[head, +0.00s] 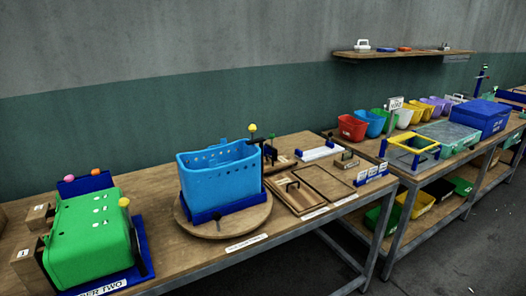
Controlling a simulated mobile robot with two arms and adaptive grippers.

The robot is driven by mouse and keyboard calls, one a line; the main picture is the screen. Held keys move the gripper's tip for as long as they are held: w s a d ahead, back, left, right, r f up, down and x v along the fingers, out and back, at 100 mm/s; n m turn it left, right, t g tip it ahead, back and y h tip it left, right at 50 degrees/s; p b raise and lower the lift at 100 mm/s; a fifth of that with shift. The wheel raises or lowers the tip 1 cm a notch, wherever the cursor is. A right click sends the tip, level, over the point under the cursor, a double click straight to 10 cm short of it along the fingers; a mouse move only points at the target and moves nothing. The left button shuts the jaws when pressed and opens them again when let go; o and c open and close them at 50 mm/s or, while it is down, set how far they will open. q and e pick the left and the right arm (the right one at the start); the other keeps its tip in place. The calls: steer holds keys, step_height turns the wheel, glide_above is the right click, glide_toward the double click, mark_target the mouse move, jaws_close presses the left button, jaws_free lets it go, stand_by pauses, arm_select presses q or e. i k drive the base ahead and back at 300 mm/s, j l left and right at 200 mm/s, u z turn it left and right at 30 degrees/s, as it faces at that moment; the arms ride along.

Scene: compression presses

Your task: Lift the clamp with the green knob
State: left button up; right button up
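Two presses stand on the near wooden workbench. Dark clamp parts (270,152) stand behind that basket. I cannot clearly make out a green knob. Neither of my grippers is in view.
Wooden trays (295,195) and a white-and-blue rack (318,151) lie right of the turntable. A second bench holds several coloured bins, including a red bin (352,127), and a blue box (480,119). A wall shelf (400,54) hangs above. Floor is open in front.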

mark_target(272, 136)
steer(key=l, duration=0.25)
steer(key=i+l+z, duration=0.35)
steer(key=i+z, duration=0.4)
steer(key=i, duration=0.15)
